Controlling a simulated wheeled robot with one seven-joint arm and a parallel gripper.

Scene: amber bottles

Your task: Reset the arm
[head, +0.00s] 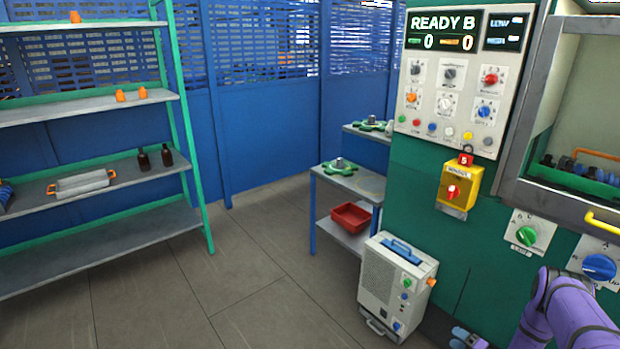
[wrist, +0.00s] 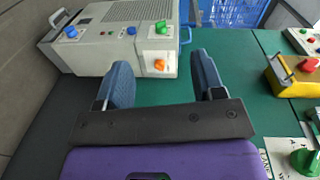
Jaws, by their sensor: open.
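My purple arm (head: 570,318) reaches in at the lower right of the head view, in front of the green machine. My gripper (wrist: 160,85) shows in the wrist view with its two blue-grey fingers wide apart and nothing between them. In the head view its blue fingers (head: 466,338) show only in part at the bottom edge, low beside the machine. Beyond the fingers in the wrist view is a grey-white box unit (wrist: 105,45) with coloured knobs; the fingers look apart from it.
The box unit (head: 392,290) stands on the floor by the green machine (head: 415,190). A yellow switch box (head: 457,188) and a green knob (head: 526,236) stick out from the machine. Two amber bottles (head: 155,158) stand on the left shelf rack (head: 100,190). Floor at centre left is clear.

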